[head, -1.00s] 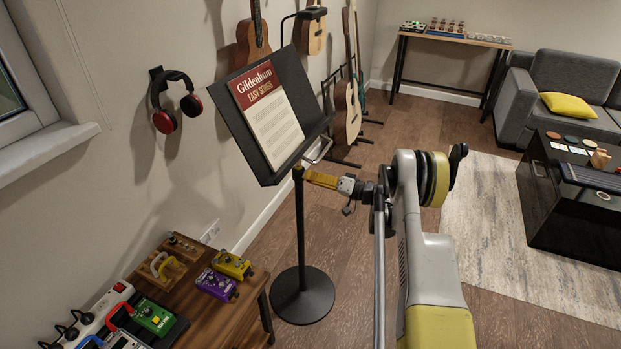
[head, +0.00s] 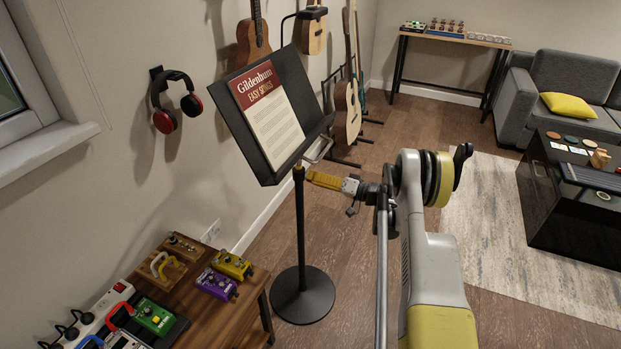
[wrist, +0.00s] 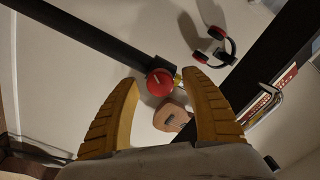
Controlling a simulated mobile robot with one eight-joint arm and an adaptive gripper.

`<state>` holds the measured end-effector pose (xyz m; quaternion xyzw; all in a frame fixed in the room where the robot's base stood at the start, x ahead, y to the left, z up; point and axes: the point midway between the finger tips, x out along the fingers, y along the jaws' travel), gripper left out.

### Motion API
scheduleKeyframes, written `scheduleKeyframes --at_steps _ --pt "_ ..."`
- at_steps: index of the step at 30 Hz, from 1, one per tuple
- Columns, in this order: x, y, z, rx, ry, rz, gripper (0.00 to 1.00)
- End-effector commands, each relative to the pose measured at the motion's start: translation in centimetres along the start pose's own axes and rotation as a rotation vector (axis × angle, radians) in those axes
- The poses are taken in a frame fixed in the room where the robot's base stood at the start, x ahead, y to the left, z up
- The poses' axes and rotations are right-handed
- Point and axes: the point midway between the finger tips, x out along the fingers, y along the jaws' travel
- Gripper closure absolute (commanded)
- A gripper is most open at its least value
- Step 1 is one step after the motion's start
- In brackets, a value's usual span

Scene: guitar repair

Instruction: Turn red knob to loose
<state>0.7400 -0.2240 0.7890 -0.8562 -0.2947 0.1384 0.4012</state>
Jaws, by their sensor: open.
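The red knob (wrist: 160,82) shows in the wrist view, on the black joint of the music stand. It lies between and just past the tips of my gripper (wrist: 163,88), with a gap on both sides. The two yellow fingers are open and empty. In the head view my gripper (head: 310,177) is beside the top of the stand's pole (head: 299,215), just under the music stand's tilted desk (head: 258,125). The red knob is hidden in the head view.
A songbook (head: 268,108) rests on the desk. Red and black headphones (head: 172,101) hang on the wall at left. A wooden table (head: 240,318) with pedals is at lower left. Guitars hang behind the stand. The floor right of the stand is partly clear.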

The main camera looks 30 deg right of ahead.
Motion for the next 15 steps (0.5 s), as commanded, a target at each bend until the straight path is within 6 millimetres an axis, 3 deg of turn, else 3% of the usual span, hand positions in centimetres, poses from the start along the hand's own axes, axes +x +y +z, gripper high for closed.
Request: scheduleKeyframes --at_steps 9,15 --pt "-7.0 0.1 -0.1 0.000 0.003 0.002 0.45" --pt "-10.0 0.0 0.0 0.000 0.001 0.001 0.45"
